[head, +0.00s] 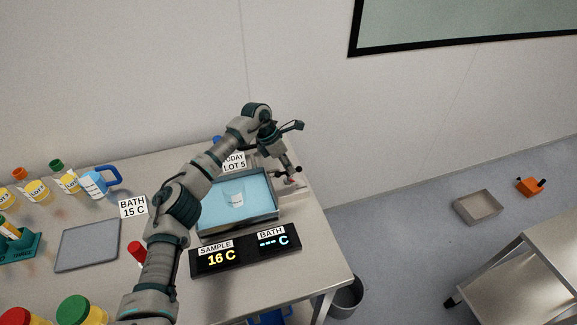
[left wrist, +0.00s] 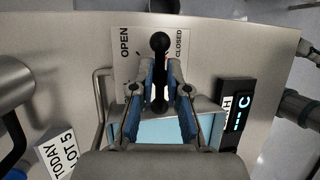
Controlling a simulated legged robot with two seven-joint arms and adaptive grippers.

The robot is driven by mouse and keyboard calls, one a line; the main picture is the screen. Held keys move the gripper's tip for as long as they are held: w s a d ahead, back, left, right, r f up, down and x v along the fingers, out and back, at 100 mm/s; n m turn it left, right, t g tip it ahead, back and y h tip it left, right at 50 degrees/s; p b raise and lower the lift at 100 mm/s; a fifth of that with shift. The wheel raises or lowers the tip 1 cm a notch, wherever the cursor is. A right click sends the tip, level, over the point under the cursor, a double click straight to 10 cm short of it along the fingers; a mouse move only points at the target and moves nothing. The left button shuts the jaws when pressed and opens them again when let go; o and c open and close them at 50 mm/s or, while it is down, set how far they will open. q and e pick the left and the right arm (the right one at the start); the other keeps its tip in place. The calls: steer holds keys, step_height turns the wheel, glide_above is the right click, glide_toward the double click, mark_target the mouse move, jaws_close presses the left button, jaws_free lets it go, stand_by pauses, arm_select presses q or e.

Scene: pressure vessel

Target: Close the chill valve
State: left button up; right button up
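The chill valve shows in the left wrist view as a black lever (left wrist: 160,88) with a round knob, in front of a white plate (left wrist: 128,70) marked OPEN on the left and CLOSED on the right. The lever stands between the two words. My left gripper (left wrist: 162,70) has its two fingers on either side of the lever, with narrow gaps showing beside it. In the head view my left gripper (head: 291,177) reaches down at the table's far right corner, over the valve, which it mostly hides. My right gripper is in neither view.
A blue bath (head: 262,211) with a small beaker stands beside the valve. The display (head: 245,251) reads sample 16 C and bath dashes. A LOT 5 card (head: 234,161) stands behind the bath. Bottles, a jug (head: 95,184) and a grey tray (head: 88,245) lie left.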

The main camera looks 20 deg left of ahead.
arm_select(q)
steer(key=o, duration=0.4)
steer(key=shift+w+r, duration=0.1)
steer(key=shift+a, duration=0.1)
steer(key=v, duration=1.1)
steer(key=shift+a+r, duration=0.25)
